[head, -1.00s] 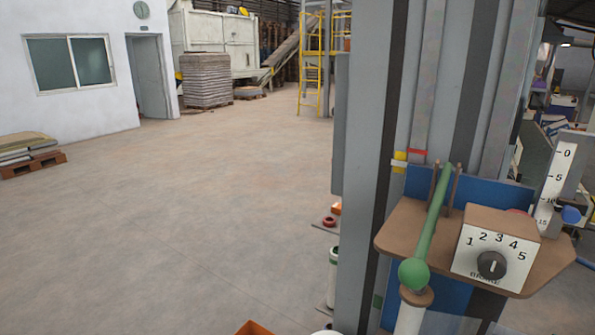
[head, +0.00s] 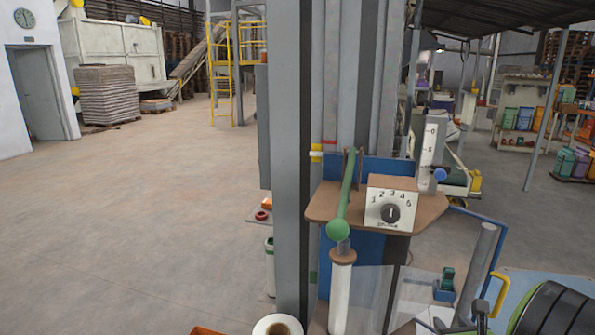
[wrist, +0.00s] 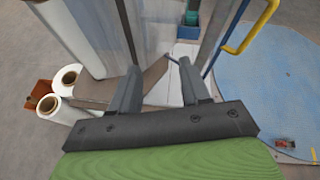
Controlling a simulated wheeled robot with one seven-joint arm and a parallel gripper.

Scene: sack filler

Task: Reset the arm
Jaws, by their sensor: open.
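A green lever arm (head: 345,195) with a round green knob (head: 338,230) is on the machine's brown shelf in the head view. Its upper part passes between two thin brown posts, and the knob end hangs over the shelf's front edge. My gripper (wrist: 158,75) shows in the wrist view with its two dark fingers spread apart and nothing between them. Grey and white machine parts lie beyond the fingertips.
A dial box (head: 390,208) sits beside the lever, with a vertical scale (head: 429,150) behind it. A clear panel (head: 375,295) stands below the shelf. White rolls (wrist: 68,110) are at the left in the wrist view, and a yellow handle (wrist: 255,30) at the right. Open floor (head: 140,220) lies left.

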